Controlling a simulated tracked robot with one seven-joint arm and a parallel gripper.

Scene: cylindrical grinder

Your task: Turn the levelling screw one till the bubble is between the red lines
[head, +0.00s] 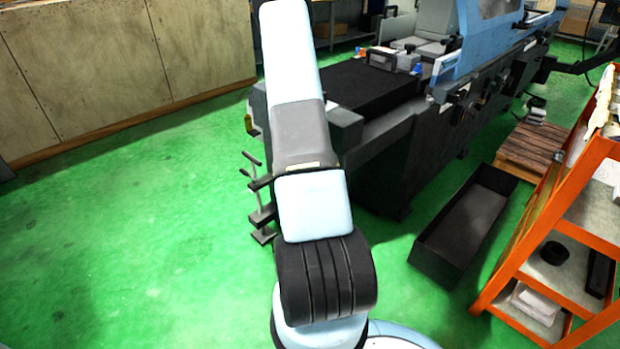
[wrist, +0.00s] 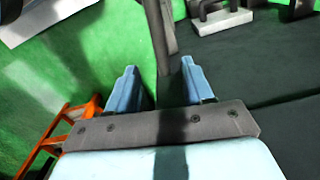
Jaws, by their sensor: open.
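My gripper (wrist: 160,72) shows in the wrist view with its two pale blue fingers apart. A grey upright bar (wrist: 160,35) runs down from the top edge to the gap between the fingertips. I cannot tell whether it touches a finger, or whether it is part of levelling screw one. In the head view, dark screw-like fittings with cross bars (head: 257,205) stand at the near left foot of the grinder (head: 385,165). My arm hides my gripper there. A block with a black handle (head: 395,59) sits on the grinder, perhaps the level. No bubble or red lines can be made out.
An orange shelf rack (head: 545,215) stands at the right. A dark open trough (head: 465,225) and a wooden pallet (head: 533,147) lie on the floor beside the grinder. A wooden panel wall (head: 110,60) is at the far left. The green floor (head: 120,240) at left is clear.

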